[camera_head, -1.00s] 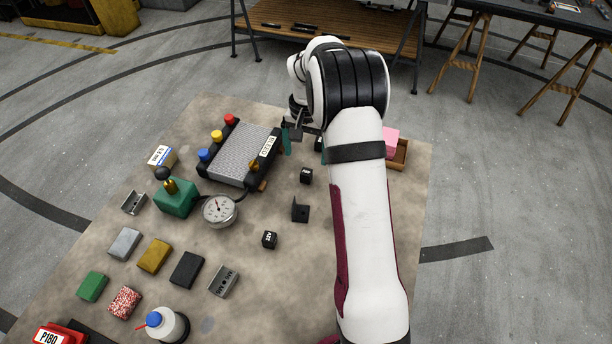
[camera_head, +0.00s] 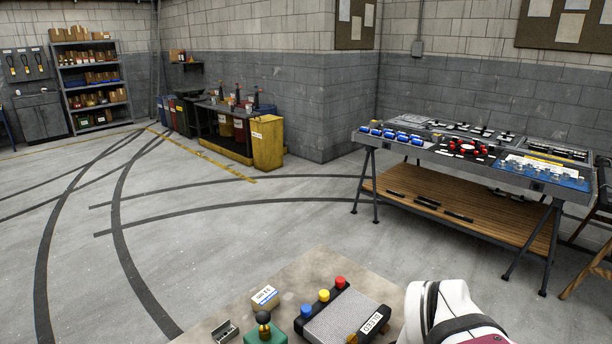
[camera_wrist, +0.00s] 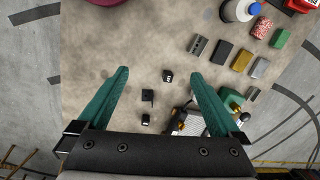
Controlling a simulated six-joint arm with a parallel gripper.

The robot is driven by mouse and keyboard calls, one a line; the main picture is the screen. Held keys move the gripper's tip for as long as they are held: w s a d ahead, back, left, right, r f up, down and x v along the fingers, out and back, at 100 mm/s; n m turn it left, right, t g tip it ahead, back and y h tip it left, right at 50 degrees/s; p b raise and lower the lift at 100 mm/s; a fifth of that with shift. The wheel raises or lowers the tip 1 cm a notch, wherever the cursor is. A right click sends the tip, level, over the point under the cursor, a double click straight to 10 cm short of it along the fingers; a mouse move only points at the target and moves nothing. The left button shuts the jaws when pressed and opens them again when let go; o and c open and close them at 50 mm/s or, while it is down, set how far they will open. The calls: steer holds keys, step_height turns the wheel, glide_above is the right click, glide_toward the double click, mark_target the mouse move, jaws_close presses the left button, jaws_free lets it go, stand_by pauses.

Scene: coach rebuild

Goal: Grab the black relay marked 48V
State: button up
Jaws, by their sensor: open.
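In the wrist view, a small black relay (camera_wrist: 167,76) with a white marking lies on the table between and beyond my fingertips. A second small black relay (camera_wrist: 146,118) with a white marking lies nearer my gripper's base. The markings are too small to read, so I cannot tell which is 48V. My gripper (camera_wrist: 159,80) is open and empty, its two teal fingers spread wide above the table. No relay shows in the head view now, where part of my arm is at the bottom right.
A ribbed device (camera_head: 345,318) with coloured caps and a green block (camera_head: 264,334) are on the table. Several blocks, a white bottle (camera_wrist: 240,10) and a grey holder (camera_wrist: 197,47) lie farther off. Bare table surrounds the relays.

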steer(key=s+a+f, duration=0.2)
steer(key=s+f, duration=0.1)
steer(key=s, duration=0.5)
steer(key=shift+s+a+n, duration=0.15)
steer(key=shift+s+n, duration=0.05)
steer(key=shift+n, duration=0.2)
steer(key=c, duration=0.4)
steer(key=shift+c, duration=0.4)
steer(key=w+d+f+m+t+y, duration=0.1)
steer(key=w+d+f+m+y, duration=0.2)
steer(key=w+m, duration=0.45)
steer(key=w+d+m+t+y, duration=0.1)
steer(key=w+d+m+y, duration=0.35)
steer(key=w, duration=0.65)
steer(key=w+d+f+m+t, duration=0.2)
steer(key=d+f+m, duration=0.1)
steer(key=d+f, duration=0.1)
steer(key=w+d+f+m+t, duration=0.1)
steer(key=d+f+m+t, duration=0.1)
steer(key=d, duration=0.5)
steer(key=w+d+f+m+t, duration=0.2)
steer(key=d+f+m, duration=0.2)
steer(key=d+f, duration=0.2)
steer(key=shift+w+d, duration=0.25)
steer(key=shift+w, duration=0.05)
steer(key=shift+t, duration=0.3)
steer(key=x, duration=1.5)
steer(key=shift+w+d+f, duration=0.1)
steer(key=shift+w, duration=0.45)
